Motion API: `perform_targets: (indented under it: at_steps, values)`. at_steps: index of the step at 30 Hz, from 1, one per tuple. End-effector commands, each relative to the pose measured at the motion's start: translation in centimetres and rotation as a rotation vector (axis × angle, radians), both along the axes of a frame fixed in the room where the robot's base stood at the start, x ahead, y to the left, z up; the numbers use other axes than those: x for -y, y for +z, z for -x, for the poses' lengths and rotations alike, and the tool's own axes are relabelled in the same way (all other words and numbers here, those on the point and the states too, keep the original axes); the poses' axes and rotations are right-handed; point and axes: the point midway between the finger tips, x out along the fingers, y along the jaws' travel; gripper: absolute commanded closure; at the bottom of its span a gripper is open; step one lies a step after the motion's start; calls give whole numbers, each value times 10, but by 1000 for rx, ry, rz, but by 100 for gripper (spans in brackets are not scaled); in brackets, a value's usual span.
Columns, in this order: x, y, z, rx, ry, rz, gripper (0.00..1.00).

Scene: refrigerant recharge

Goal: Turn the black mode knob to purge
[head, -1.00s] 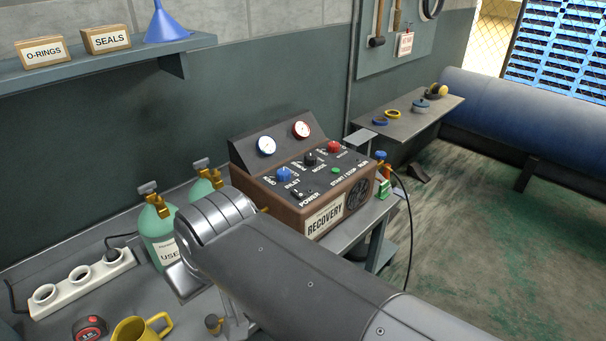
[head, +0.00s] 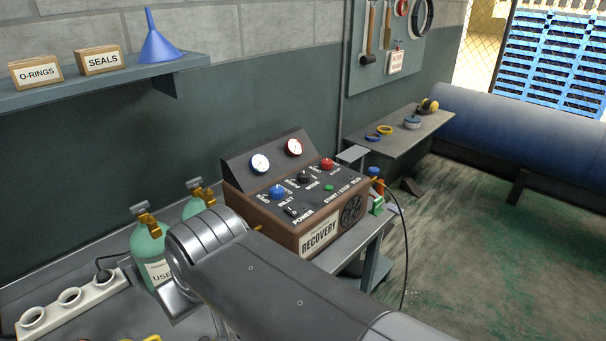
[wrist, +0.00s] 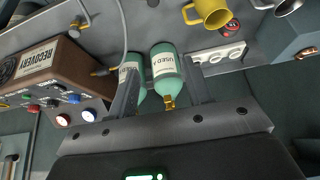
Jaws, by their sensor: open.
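The black mode knob (head: 304,176) is in the middle of the sloping top panel of the brown recovery machine (head: 320,236). It stands between the blue inlet knob (head: 277,192) and the red knob (head: 327,164). Its pointer setting is too small to read. In the wrist view the machine (wrist: 50,68) is at the left, with its knobs small. My gripper (wrist: 160,64) is open, its two dark fingers apart, with green cylinders beyond them. It is well to the side of the knob and not touching it.
Green cylinders (head: 150,246) and a white power strip (head: 75,303) stand on the bench left of the machine. A yellow mug (wrist: 208,12) shows in the wrist view. A shelf (head: 100,88) with boxes and a blue funnel overhangs. Space above the knob panel looks clear.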

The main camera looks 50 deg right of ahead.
Motion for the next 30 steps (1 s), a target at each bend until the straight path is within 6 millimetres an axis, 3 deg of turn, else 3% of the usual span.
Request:
perform_targets:
  at_steps: [5, 14, 22, 30]
  values:
    - [18, 19, -29, -26, -116, -42, 41]
    - [92, 55, -112, -83, -476, -136, 41]
    - [181, 64, -178, -117, -817, -183, 41]
    - [281, 52, -227, -128, -1161, -187, 41]
